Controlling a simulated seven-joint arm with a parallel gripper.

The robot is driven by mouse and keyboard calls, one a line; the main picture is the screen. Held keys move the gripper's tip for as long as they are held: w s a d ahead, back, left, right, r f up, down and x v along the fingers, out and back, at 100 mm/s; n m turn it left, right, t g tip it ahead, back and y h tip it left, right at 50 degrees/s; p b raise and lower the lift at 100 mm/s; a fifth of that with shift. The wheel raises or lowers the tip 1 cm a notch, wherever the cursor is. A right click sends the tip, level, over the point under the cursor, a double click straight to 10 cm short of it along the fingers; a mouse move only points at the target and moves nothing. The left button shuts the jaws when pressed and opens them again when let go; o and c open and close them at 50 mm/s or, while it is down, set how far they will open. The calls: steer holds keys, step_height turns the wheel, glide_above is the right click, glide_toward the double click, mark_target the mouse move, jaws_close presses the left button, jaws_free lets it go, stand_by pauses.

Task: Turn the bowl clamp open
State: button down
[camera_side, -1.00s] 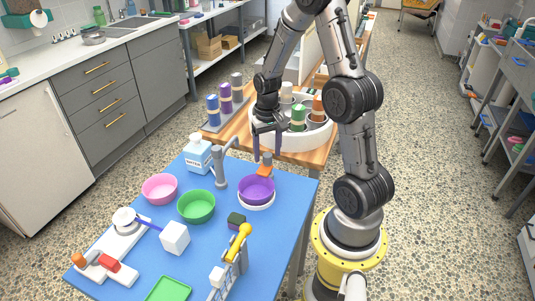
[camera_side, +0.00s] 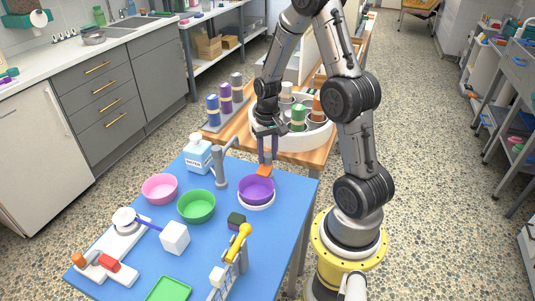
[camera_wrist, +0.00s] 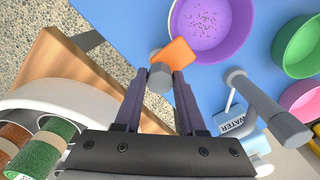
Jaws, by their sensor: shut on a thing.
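The bowl clamp is an orange flat plate (camera_side: 264,171) on a short grey post behind the purple bowl (camera_side: 257,188). In the wrist view, the orange plate (camera_wrist: 177,52) lies over the near rim of the purple bowl (camera_wrist: 208,28). My gripper (camera_side: 267,161) points down at the clamp, fingers close together. In the wrist view, my gripper's (camera_wrist: 167,76) two fingertips are shut on the clamp, one on each side of it beside the grey post. The purple bowl sits on a white round base (camera_side: 258,206) and holds small dark specks.
A grey tap-like post (camera_side: 220,168) and a water bottle (camera_side: 198,155) stand left of the clamp. Green (camera_side: 196,207) and pink (camera_side: 160,189) bowls lie farther left on the blue table. A white round carousel (camera_side: 310,141) with coloured rolls stands behind my gripper.

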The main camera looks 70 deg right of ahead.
steer(key=shift+n, duration=0.3)
steer(key=n, duration=1.3)
steer(key=shift+w+r+n, duration=0.1)
steer(key=shift+n, duration=2)
steer(key=c, duration=0.5)
jaws_free()
